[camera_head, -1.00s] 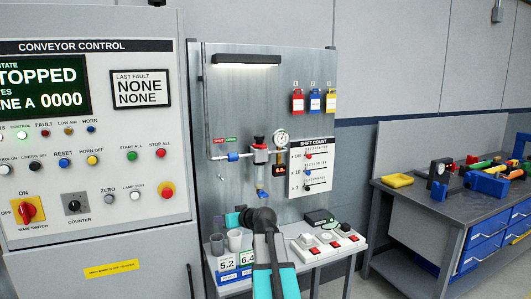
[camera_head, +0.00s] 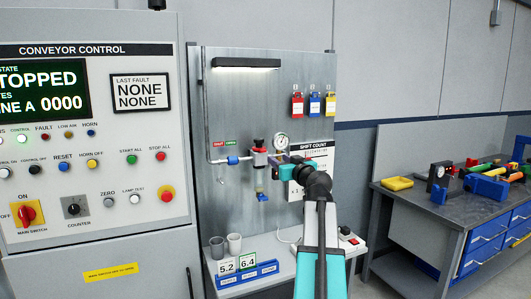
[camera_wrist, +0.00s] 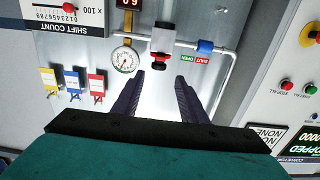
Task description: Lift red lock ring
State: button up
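The red lock ring (camera_head: 259,150) is a thin red band under the black knob of the regulator (camera_head: 260,160) on the metal panel. In the wrist view the scene is upside down, and the red ring (camera_wrist: 160,55) shows near the top centre, ahead of the fingers. My gripper (camera_wrist: 159,76) is open, its two purple fingers spread either side of the knob's line with nothing between them. In the head view my gripper (camera_head: 282,158) is just right of the regulator. I cannot tell the exact gap to the ring.
A round gauge (camera_head: 281,141) is close right of the regulator. A pipe with a blue valve (camera_head: 233,160) runs left. Below, a shelf holds grey cups (camera_head: 234,244) and a switch box (camera_head: 350,240).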

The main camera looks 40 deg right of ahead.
aim_at(265, 150)
jog(key=shift+w, duration=0.1)
jog(key=shift+p+x, duration=2.2)
jog(key=shift+x, duration=4.6)
jog(key=shift+c, duration=0.3)
grip_shut()
jog(key=shift+d, duration=0.1)
